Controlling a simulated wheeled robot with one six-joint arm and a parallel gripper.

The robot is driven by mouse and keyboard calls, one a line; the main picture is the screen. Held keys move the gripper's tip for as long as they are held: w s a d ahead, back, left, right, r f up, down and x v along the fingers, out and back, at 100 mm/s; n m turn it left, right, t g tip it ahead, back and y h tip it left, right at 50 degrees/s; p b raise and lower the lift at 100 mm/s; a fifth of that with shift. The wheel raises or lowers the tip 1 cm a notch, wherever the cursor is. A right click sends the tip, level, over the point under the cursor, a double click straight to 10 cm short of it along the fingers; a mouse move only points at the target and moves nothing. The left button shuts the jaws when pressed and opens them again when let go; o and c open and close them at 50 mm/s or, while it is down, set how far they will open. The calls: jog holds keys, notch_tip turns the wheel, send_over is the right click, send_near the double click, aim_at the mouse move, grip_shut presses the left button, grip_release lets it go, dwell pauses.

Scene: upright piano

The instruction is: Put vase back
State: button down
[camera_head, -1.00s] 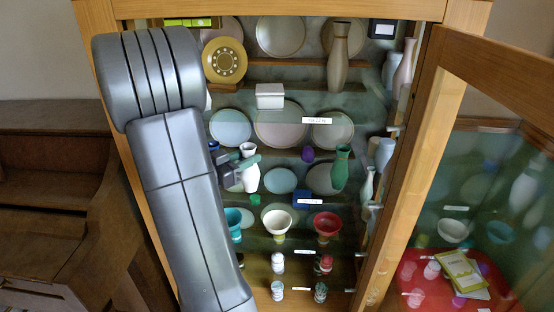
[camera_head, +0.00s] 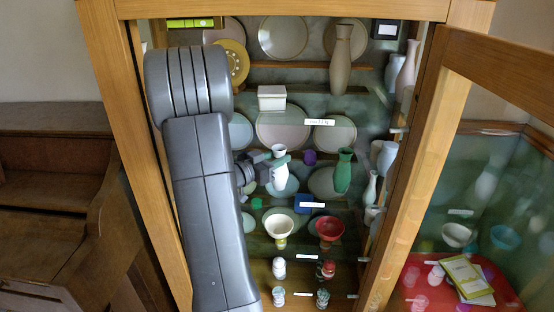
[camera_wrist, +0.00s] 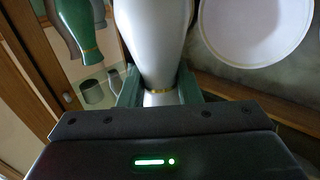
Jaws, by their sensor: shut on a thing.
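A white vase (camera_head: 279,178) is in my gripper (camera_head: 272,160), inside the open display cabinet. In the wrist view the white vase (camera_wrist: 152,40) stands between the green jaw pads, which are shut on its narrow part near a gold band. A green vase (camera_head: 344,172) stands to its right on the middle shelf; it also shows at the upper left of the wrist view (camera_wrist: 76,22). Whether the white vase touches the shelf cannot be told. My arm covers the left side of the shelves.
The cabinet door (camera_head: 420,150) stands open at the right. Plates (camera_head: 281,124) line the back. A purple cup (camera_head: 309,157) and a blue box (camera_head: 304,203) are close to the held vase. Below are a white bowl (camera_head: 278,228) and a red bowl (camera_head: 327,229).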

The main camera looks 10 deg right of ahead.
jog(key=c, duration=1.5)
grip_release()
jog(key=shift+f, duration=0.1)
jog(key=o, duration=0.5)
jog(key=shift+c, duration=0.2)
jog(key=shift+a+r, duration=0.2)
jog(key=shift+a, duration=0.05)
jog(key=v, duration=1.1)
jog(key=shift+s+a+p, duration=0.2)
jog(key=shift+a+p, duration=0.05)
jog(key=shift+p, duration=0.1)
